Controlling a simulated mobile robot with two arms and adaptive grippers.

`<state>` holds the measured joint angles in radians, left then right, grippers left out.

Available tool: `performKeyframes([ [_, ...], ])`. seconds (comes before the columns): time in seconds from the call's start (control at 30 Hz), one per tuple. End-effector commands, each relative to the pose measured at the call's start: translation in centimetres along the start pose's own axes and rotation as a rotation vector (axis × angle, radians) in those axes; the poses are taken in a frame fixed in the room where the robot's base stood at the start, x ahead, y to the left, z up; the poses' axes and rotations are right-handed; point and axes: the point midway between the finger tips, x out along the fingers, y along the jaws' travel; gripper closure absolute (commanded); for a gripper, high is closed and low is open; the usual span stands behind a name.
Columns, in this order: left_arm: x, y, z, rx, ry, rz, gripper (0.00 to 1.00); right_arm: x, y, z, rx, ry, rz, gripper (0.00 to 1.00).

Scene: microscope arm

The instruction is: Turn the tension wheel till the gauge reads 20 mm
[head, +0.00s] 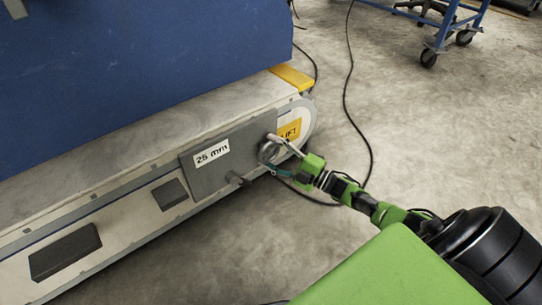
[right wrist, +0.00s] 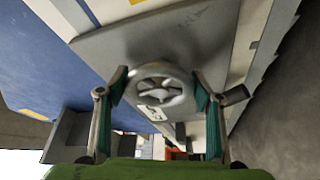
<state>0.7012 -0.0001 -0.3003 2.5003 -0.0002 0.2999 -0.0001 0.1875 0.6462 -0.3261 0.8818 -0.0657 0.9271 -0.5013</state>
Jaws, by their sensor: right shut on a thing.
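The gauge label (head: 211,153) on the grey side plate reads "25 mm" in the head view. The tension wheel (right wrist: 160,86) is a grey spoked wheel on the plate, seen face-on in the right wrist view. In the head view the wheel (head: 268,153) is partly hidden by my fingers. My right gripper (head: 284,154) is shut on the wheel, with one teal-padded finger on each side of its rim in the right wrist view (right wrist: 162,84). Part of the white label (right wrist: 153,112) shows behind the wheel there. My left gripper is not in view.
A dark peg (head: 238,179) sticks out of the plate (head: 205,182) close to the wheel. The long pale machine frame (head: 120,205) carries a blue panel (head: 150,60). A black cable (head: 347,90) lies on the floor. A blue cart (head: 445,30) stands far off on clear floor.

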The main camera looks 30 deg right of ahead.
Motion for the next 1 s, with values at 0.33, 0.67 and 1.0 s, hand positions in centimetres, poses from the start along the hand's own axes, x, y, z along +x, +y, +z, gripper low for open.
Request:
performKeyframes([
  [0.33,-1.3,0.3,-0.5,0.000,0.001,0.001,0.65,0.0,-0.3,0.2,0.235,-0.007,0.097,0.61],
  [0.67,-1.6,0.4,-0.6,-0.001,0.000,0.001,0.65,0.0,-0.3,0.1,0.337,-0.006,0.140,0.61],
  [1.0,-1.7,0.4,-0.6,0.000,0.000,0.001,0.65,0.0,-0.2,0.1,0.353,-0.006,0.146,0.61],
])
